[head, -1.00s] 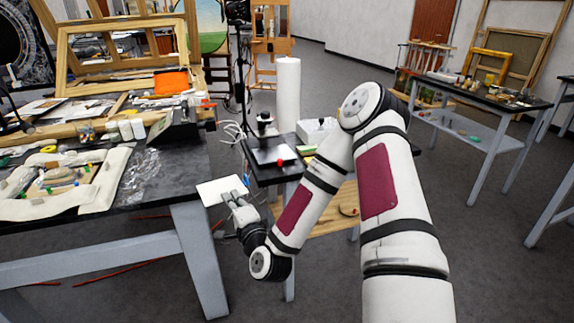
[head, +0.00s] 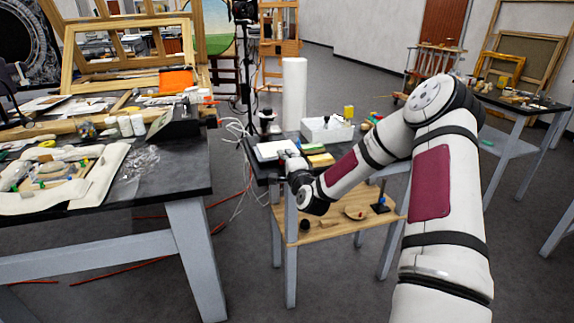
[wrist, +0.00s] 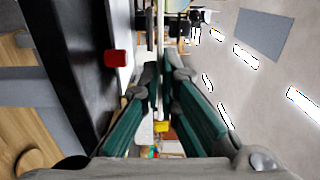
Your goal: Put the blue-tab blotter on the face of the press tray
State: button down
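My gripper (head: 286,157) is at the near edge of a white sheet, which I take to be the blotter (head: 272,149). In the wrist view my gripper (wrist: 160,75) is shut on this thin sheet, seen nearly edge-on. No blue tab can be made out. The blotter is over the press tray and hides most of it in the head view. In the wrist view the tray's pale face (wrist: 123,25) and a red knob (wrist: 117,58) show to the left of the sheet. A gap seems to separate sheet and face.
The tray is on a small dark-topped stand with a wooden lower shelf (head: 325,222). A cluttered worktable (head: 170,175) is at left.

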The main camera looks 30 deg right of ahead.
jog(key=shift+w+d+f, duration=0.1)
jog(key=shift+w+d, duration=0.55)
jog(key=shift+d, duration=0.05)
jog(key=shift+w+d+f, duration=0.15)
jog(key=shift+d+f, duration=0.05)
jog(key=shift+f, duration=0.1)
jog(key=shift+a+f, duration=0.1)
jog(key=shift+f, duration=1.35)
jog(key=shift+f+b, duration=0.15)
jog(key=shift+b, duration=0.15)
jog(key=c, duration=1.8)
grip_release()
